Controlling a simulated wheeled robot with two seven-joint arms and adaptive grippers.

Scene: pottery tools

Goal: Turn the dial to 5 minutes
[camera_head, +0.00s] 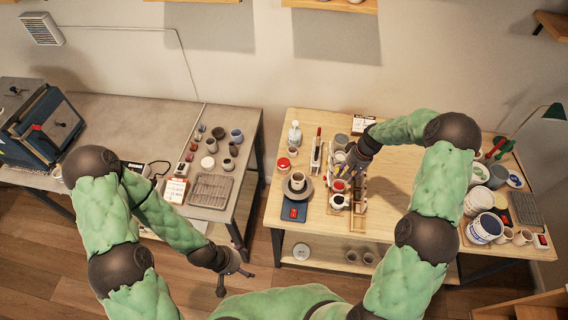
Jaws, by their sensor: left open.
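No dial with readable minute marks can be made out. A blue and grey kiln-like box (40,125) stands at the far left and has a small red part on its front. A round red-rimmed item (283,163) sits on the wooden table; I cannot tell whether it is a timer. My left gripper (236,284) is open and empty, low over the floor gap between the tables, apart from both. My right gripper (349,172) is over the wooden table close to brushes and pots; its fingers are too small and crowded to read.
The grey table (110,108) at left holds cups, a ribbed tray (210,191) and small jars. The wooden table (400,188) holds a blue scale (294,212) with a pot, a bottle (294,134) and several containers at right. A green lamp (554,112) stands at the right edge.

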